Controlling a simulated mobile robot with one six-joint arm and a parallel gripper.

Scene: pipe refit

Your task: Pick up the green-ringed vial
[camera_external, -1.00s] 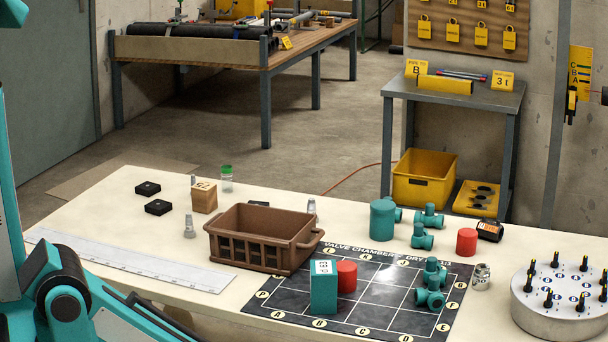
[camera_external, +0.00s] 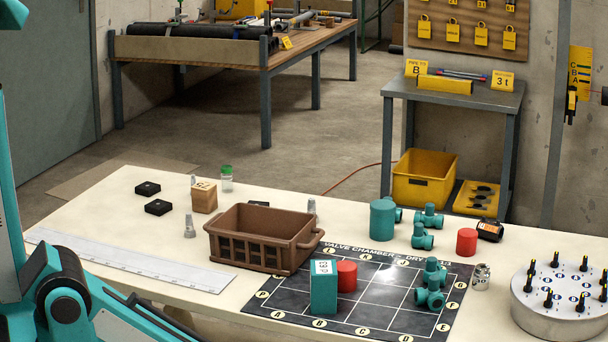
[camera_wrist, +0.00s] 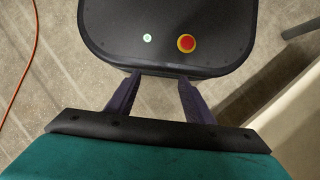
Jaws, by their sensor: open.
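The green-ringed vial (camera_external: 226,178) stands upright on the cream table near its back edge, behind the wooden block. It is clear glass with a green top. My gripper (camera_wrist: 153,88) shows only in the wrist view, with its two dark fingers apart and nothing between them. Beyond the fingers are the concrete floor and a dark rounded panel with a red button, not the vial. In the external view my arm is at the lower left and the gripper is out of frame.
A wooden block (camera_external: 204,198) stands just in front of the vial. A brown crate (camera_external: 263,238) is to its right. Small grey fittings (camera_external: 190,227) and black squares (camera_external: 158,207) lie nearby. A white ruler strip (camera_external: 130,262) lies in front. Teal fittings (camera_external: 422,238) stand to the right.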

